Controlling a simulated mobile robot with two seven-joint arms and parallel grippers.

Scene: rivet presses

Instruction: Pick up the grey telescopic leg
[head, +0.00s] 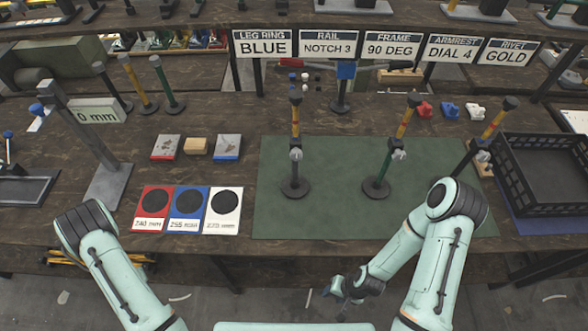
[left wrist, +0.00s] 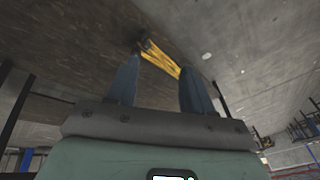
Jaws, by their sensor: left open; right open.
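A dark grey leg (head: 110,84) leans on a round base at the back left of the table, beside a yellow leg (head: 138,84) and a green leg (head: 164,82); it looks like the grey telescopic leg. My left gripper (left wrist: 157,85) shows only in the left wrist view, with its two fingers apart and nothing between them. A yellow object (left wrist: 160,58) lies beyond the fingertips. My right gripper (head: 345,287) is open and empty in front of the table's front edge, far from the grey leg.
A 0 mm gauge with a tall post (head: 80,122) stands in front of the legs. Red, blue and white cards (head: 188,226) lie front left. A green mat (head: 335,215) holds upright posts (head: 295,150). A black crate (head: 505,175) stands at right.

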